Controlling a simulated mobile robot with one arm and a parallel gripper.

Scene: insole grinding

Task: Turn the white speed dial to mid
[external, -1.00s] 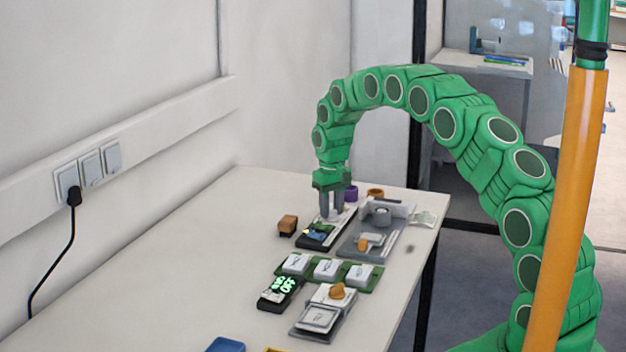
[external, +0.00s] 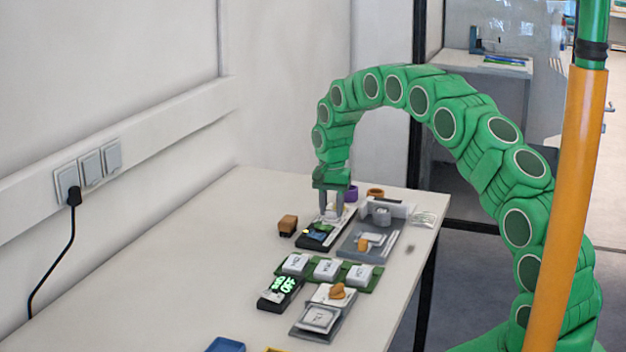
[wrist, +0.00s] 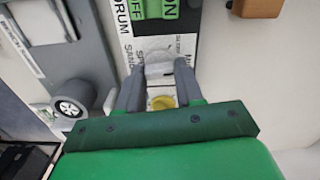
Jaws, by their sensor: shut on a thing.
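The white speed dial (wrist: 158,57) sits on a dark panel (wrist: 184,20) with printed lettering around it, including part of "SPEED" in the wrist view. My gripper (wrist: 158,75) is shut on the dial, with one grey finger on each side. In the external view my gripper (external: 333,210) points straight down over the far part of the black panel (external: 316,242). The fingers partly hide the dial, and I cannot read its pointer setting.
A grey sander unit (external: 362,243) stands close on the right, and a brown block (external: 287,225) on the left. The table's left side is clear.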

